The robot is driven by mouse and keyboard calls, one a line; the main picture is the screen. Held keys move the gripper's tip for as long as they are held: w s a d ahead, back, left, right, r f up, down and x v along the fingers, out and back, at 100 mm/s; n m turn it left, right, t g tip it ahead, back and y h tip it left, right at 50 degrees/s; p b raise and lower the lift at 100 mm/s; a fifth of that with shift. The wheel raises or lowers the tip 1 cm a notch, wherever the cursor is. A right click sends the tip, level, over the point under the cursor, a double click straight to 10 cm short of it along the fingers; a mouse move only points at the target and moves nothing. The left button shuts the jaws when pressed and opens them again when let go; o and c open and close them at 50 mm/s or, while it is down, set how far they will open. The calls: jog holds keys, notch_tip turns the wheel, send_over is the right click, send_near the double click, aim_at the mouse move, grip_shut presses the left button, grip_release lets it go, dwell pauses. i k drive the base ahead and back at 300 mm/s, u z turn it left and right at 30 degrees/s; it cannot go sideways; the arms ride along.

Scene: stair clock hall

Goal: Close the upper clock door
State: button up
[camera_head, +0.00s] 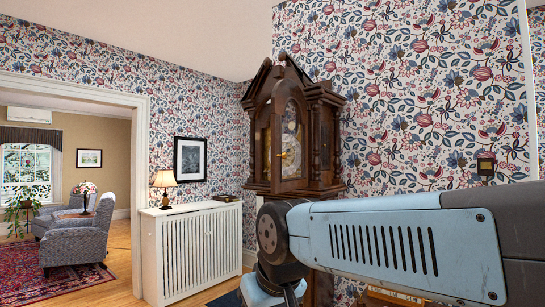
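The tall dark wooden clock (327,150) stands against the papered wall, right of the white cabinet. Its upper door (291,184), a wooden frame with an arched glass pane, appears to stand open, angled out from the case. Part of the gold-toned inside shows to the left of the door. My blue and grey arm crosses the lower right and covers the lower part of the clock. My gripper is not in view; the arm's far end drops out at the bottom edge, below the clock's upper case.
A white slatted cabinet (190,255) with a lit lamp (165,183) stands left of the clock. A framed picture (190,158) hangs above it. A wide doorway at left opens to a room with armchairs (78,240) and a red rug (45,276).

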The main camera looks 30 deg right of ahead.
aim_at(285, 90)
jog(key=u, duration=0.05)
jog(key=i, duration=0.95)
jog(key=z, duration=0.1)
